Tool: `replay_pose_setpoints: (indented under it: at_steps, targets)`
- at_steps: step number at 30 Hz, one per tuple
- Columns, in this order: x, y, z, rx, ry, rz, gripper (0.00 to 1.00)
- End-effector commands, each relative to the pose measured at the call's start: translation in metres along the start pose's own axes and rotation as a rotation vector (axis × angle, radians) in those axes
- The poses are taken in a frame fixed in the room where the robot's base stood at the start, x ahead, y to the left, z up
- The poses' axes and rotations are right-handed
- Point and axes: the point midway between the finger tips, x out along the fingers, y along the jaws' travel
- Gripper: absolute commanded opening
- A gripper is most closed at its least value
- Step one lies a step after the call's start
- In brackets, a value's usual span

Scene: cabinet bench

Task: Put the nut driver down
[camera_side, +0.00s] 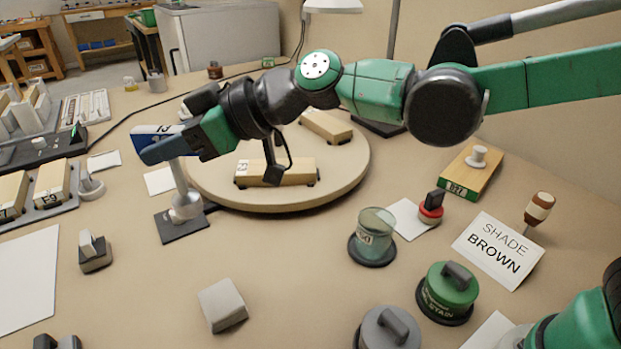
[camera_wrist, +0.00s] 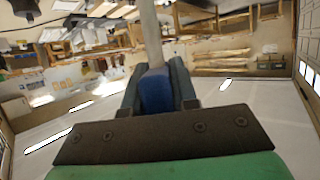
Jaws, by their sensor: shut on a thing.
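My gripper (camera_side: 160,145) is shut on the blue handle of the nut driver (camera_wrist: 156,92), which sits between the two dark fingers in the wrist view. A pale grey shaft runs from the handle toward the top of that view. In the side view, a grey shaft (camera_side: 179,175) runs down from the fingers, slightly tilted, to a rounded grey piece (camera_side: 186,206) over a dark square plate (camera_side: 179,229). I cannot tell whether the shaft rests in that piece or is only in front of it.
A round tan turntable (camera_side: 345,178) with wooden blocks stands right of the plate. A dark rack with blocks (camera_side: 50,187) is at the left. A grey block (camera_side: 222,305) and several jars, including a green one (camera_side: 448,290), are nearer. Bare bench lies around the plate's front.

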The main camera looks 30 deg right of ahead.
Motion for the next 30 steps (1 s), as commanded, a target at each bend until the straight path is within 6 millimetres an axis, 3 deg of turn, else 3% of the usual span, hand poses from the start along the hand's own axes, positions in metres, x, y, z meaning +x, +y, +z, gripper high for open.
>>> replay_pose_setpoints:
  at_steps: [3,6,9,13,18,23,26,30]
  targets:
    - [-0.041,0.049,0.033,0.087,0.001,0.218,0.0]
    - [-0.076,0.079,0.059,0.155,0.001,0.386,0.0]
    - [-0.11,0.1,0.086,0.219,0.001,0.544,0.0]
    - [-0.14,0.112,0.113,0.28,0.0,0.691,0.0]
    - [-0.152,0.113,0.133,0.326,0.0,0.803,0.0]
    - [-0.147,0.107,0.141,0.362,-0.002,0.886,0.0]
    - [-0.138,0.101,0.138,0.392,-0.002,0.961,0.0]
    - [-0.122,0.089,0.112,0.465,0.0,1.139,0.0]
